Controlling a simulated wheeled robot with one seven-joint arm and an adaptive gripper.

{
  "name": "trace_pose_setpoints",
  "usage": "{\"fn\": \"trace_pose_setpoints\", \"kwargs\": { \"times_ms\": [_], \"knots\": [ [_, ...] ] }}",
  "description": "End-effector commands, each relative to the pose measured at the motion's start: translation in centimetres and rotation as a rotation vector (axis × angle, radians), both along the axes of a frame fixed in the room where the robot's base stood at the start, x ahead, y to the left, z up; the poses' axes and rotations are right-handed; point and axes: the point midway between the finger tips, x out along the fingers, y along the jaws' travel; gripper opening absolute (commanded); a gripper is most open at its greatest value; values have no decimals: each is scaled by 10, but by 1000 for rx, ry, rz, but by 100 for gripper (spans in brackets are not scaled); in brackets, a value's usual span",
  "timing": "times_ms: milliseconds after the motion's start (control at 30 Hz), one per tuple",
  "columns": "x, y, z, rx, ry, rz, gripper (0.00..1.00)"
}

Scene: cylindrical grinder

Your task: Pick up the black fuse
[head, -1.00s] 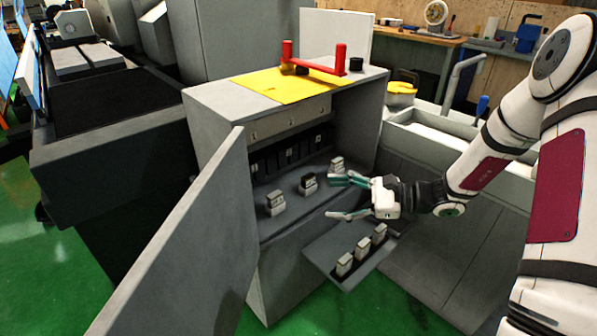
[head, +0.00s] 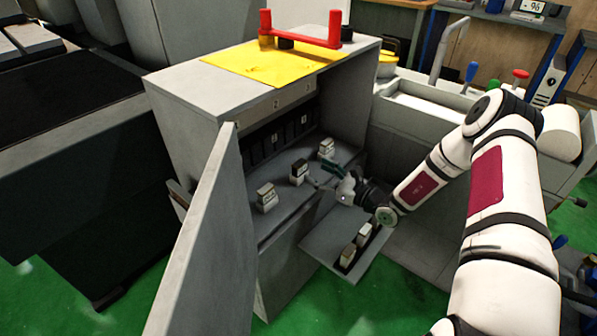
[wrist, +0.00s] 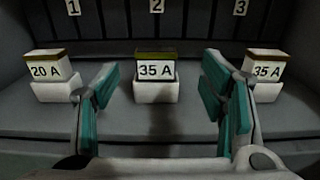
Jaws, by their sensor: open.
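The black fuse (head: 299,172) stands upright in the middle of a row of three on the grey cabinet shelf. No contact shows.
A "20 A" fuse (wrist: 51,73) stands left and another "35 A" fuse (wrist: 264,73) right. Numbered slots line the back wall. The open cabinet door (head: 208,240) stands at left. A lower tray (head: 318,243) holds more fuses. A red handle (head: 300,37) lies on top.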

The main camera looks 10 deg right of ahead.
Motion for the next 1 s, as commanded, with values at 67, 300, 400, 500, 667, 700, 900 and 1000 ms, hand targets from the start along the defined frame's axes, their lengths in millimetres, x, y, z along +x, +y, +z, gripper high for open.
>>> {"fn": "trace_pose_setpoints", "kwargs": {
  "times_ms": [67, 300, 400, 500, 667, 700, 900, 1000],
  "knots": [
    [10, 7, -1, -1, -2, 2, 65],
    [22, 17, 0, -2, -1, 2, 65],
    [27, 21, 0, -1, -2, 1, 65],
    [35, 30, 1, -1, -3, 3, 65],
    [54, 45, 1, -2, -3, 3, 65],
    [57, 47, 2, -1, -2, 2, 65],
    [60, 49, 2, -1, -1, 0, 65],
    [60, 49, 2, -1, -1, 1, 56]
  ]
}}
